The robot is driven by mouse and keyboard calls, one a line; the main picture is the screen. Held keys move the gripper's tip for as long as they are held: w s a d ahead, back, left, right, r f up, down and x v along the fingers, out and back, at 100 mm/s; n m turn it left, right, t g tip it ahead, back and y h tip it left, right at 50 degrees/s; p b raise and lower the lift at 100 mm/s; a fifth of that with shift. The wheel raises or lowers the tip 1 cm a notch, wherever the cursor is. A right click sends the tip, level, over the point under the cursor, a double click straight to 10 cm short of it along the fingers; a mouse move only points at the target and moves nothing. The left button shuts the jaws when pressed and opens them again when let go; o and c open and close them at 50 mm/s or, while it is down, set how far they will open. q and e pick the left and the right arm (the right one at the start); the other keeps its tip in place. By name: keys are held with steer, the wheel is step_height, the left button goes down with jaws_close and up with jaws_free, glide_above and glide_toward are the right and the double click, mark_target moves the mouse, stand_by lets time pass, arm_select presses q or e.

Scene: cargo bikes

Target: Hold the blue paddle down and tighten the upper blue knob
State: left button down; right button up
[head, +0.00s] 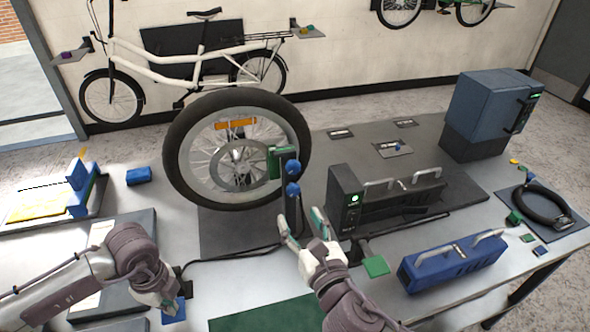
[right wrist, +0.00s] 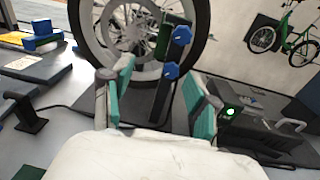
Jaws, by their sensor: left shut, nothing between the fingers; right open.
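The upper blue knob (head: 291,168) sits on a dark upright post in front of the spoked wheel, with a lower blue knob (head: 293,190) below it. Both also show in the right wrist view, the upper knob (right wrist: 181,35) above the lower knob (right wrist: 171,71). My right gripper (head: 304,226) is open and empty, below and in front of the knobs and apart from them. The blue paddle (head: 178,311) lies at the front left, partly hidden by my left gripper (head: 168,305). That gripper is shut and empty at the paddle; I cannot tell whether it presses on it.
A black box with a green light (head: 350,200) stands right of the post. A blue case (head: 452,262) lies at the front right. A green pad (head: 376,266) lies near my right arm. A cable runs across the table between the grippers.

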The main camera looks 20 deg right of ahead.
mark_target(294, 169)
steer(key=shift+h, duration=0.8)
steer(key=w, duration=0.4)
steer(key=w+d+r, duration=0.1)
steer(key=w, duration=0.3)
steer(key=w+d+r, duration=0.1)
steer(key=w, duration=0.3)
steer(key=shift+w+d+r, duration=0.2)
steer(key=shift+w+d, duration=0.05)
steer(key=shift+w, duration=0.1)
jaws_close()
